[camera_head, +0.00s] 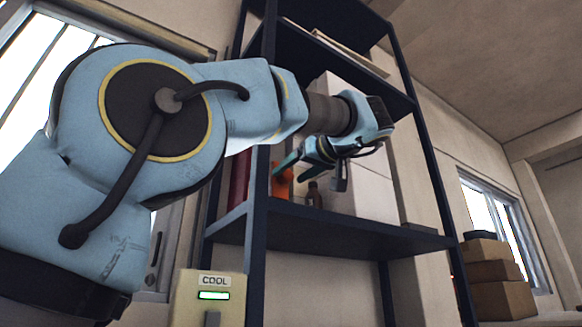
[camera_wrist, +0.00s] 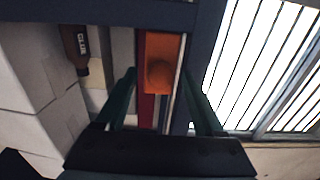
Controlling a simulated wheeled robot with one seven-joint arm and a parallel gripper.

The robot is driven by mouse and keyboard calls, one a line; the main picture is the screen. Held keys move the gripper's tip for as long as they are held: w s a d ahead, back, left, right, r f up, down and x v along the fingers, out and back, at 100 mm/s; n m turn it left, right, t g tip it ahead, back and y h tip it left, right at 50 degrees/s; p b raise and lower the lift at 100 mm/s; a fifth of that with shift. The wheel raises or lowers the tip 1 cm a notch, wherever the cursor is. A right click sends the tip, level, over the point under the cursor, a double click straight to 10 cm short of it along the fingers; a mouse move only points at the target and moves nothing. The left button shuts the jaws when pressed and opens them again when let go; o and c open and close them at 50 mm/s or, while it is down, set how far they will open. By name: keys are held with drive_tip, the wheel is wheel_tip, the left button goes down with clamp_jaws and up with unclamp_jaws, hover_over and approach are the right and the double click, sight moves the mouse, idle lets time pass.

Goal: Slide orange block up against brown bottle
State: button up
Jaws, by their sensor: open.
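The orange block (camera_head: 283,182) stands on the middle shelf near its left post, partly hidden by my gripper in the head view. In the wrist view the orange block (camera_wrist: 160,50) shows a darker round patch and lies ahead, between the two finger lines. The brown bottle (camera_head: 314,196) stands upright on the shelf, right of the block and apart from it. In the wrist view the bottle (camera_wrist: 75,48) is left of the block, outside the fingers, with a dark label. My gripper (camera_head: 295,170) is open and empty; its teal fingers (camera_wrist: 160,72) are spread. Whether they touch the block is unclear.
The dark blue shelf (camera_head: 350,232) has posts at its sides, one close to the block. White boxes (camera_head: 372,188) stand behind and right of the bottle. A red upright thing (camera_head: 239,180) is left of the block. Brown boxes (camera_head: 497,280) are stacked at far right.

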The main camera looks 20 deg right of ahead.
drive_tip(key=shift+w+a, duration=0.2)
drive_tip(key=shift+w, duration=0.4)
clamp_jaws()
idle(1.1)
